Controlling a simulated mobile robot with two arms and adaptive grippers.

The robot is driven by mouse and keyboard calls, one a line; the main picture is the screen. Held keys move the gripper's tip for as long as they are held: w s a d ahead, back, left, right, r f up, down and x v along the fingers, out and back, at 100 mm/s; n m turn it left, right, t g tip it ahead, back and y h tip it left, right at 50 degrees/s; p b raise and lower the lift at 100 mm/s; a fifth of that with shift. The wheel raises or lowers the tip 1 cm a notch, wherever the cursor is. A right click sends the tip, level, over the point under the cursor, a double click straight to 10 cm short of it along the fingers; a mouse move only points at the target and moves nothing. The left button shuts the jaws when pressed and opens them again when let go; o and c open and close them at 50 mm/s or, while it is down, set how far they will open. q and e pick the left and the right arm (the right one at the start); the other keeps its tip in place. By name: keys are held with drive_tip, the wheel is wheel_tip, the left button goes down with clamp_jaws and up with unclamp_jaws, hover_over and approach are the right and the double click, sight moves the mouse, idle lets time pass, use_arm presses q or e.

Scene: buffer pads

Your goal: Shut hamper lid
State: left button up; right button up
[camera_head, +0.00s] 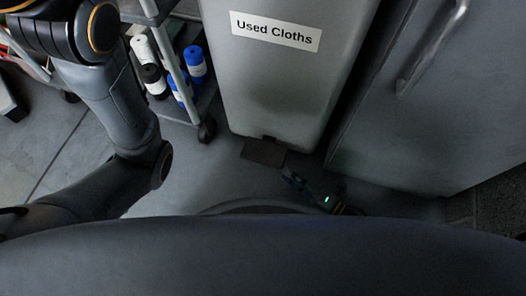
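The hamper (278,85) is a tall grey bin with a white "Used Cloths" label (276,31) on its front. Its top and lid are beyond the upper edge of the view, so I cannot see how the lid stands. A dark foot pedal (263,152) sticks out at its base. My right gripper (289,178) is low in front of the hamper, just below and right of the pedal, apart from it in the picture. It is dark and small, and its finger opening is unclear. My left arm rises at the left and its gripper is out of view.
A wheeled cart (178,62) with white, black and blue rolls (193,62) stands left of the hamper. A grey cabinet (430,110) with a bar handle (432,48) stands close on the right. Bare floor (215,172) lies in front.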

sight(263, 155)
drive_tip(key=b+x, duration=0.4)
drive_tip(key=x, duration=0.5)
drive_tip(key=shift+w+a+f, duration=0.15)
drive_tip(key=shift+w+a, duration=0.1)
drive_tip(key=shift+w, duration=0.1)
drive_tip(key=shift+w+a+b, duration=0.3)
drive_tip(key=shift+a+b, duration=0.1)
clamp_jaws()
